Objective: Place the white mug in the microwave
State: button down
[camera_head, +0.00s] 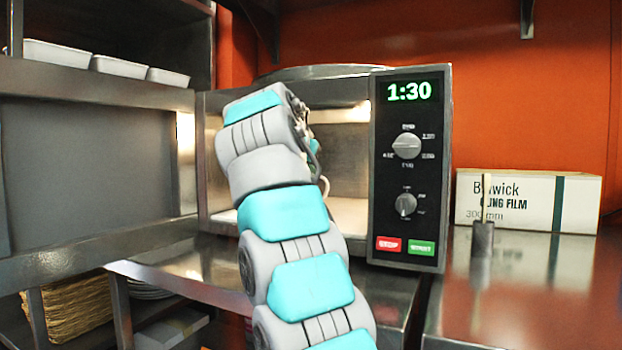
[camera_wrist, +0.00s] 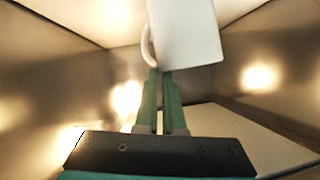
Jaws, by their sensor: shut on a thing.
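The microwave (camera_head: 408,230) stands on a metal counter, its lit display reading 1:30. Its door (camera_head: 95,165) is swung open to the left. My arm reaches into the lit cavity and hides much of the opening in the head view. In the wrist view, the white mug (camera_wrist: 190,40) is at the top of the picture, in front of the fingertips. My gripper (camera_wrist: 161,78) is shut on the mug at its handle side. The cavity walls surround them.
White containers (camera_head: 120,67) sit on a shelf at upper left. The control panel bounds the opening on the right.

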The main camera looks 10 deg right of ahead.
jog(key=shift+f, duration=0.3)
jog(key=c, duration=1)
grip_release()
jog(key=v, duration=1.2)
jog(key=shift+s, duration=0.1)
